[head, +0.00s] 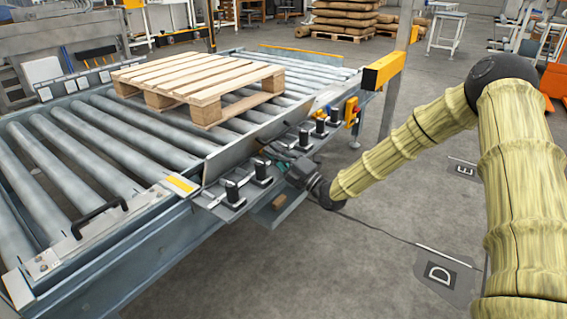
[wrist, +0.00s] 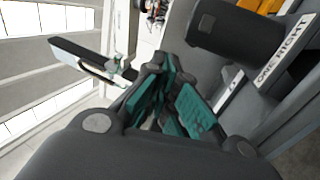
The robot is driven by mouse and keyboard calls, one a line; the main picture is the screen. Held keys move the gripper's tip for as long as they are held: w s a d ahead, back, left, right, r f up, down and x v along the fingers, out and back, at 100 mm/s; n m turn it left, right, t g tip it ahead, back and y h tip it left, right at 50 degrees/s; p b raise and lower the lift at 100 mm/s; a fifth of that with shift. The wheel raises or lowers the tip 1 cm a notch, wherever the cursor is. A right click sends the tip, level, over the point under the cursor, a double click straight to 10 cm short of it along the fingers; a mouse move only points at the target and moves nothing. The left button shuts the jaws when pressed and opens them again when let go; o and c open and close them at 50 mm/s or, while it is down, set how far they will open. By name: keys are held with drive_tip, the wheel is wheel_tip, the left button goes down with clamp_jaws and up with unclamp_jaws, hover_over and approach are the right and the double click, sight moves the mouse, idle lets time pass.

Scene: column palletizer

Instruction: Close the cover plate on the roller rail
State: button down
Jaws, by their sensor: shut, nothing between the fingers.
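A long grey cover plate (head: 238,148) stands raised along the near rail of the roller conveyor in the head view, its face tilted up beside the rollers. My gripper (head: 264,162) is low on the outer side of this plate, among the black knobs. Its teal fingers (wrist: 165,105) are shut and empty in the wrist view. The head view does not show clearly whether they touch the plate. A dark bar with a pale edge (wrist: 88,54) lies left of the fingers in the wrist view; I cannot tell what part it is.
Several black knobs (head: 233,192) stand on brackets along the rail; one large knob (wrist: 235,30) is close right of my fingers. A wooden pallet (head: 195,78) sits on the rollers (head: 95,150). A black handle (head: 99,217) is at near left. The floor (head: 375,240) at right is open.

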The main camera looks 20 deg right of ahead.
sight(251, 135)
drive_tip(key=shift+b+x, duration=0.75)
drive_tip(key=shift+x, duration=2.4)
drive_tip(key=shift+a+r, duration=0.1)
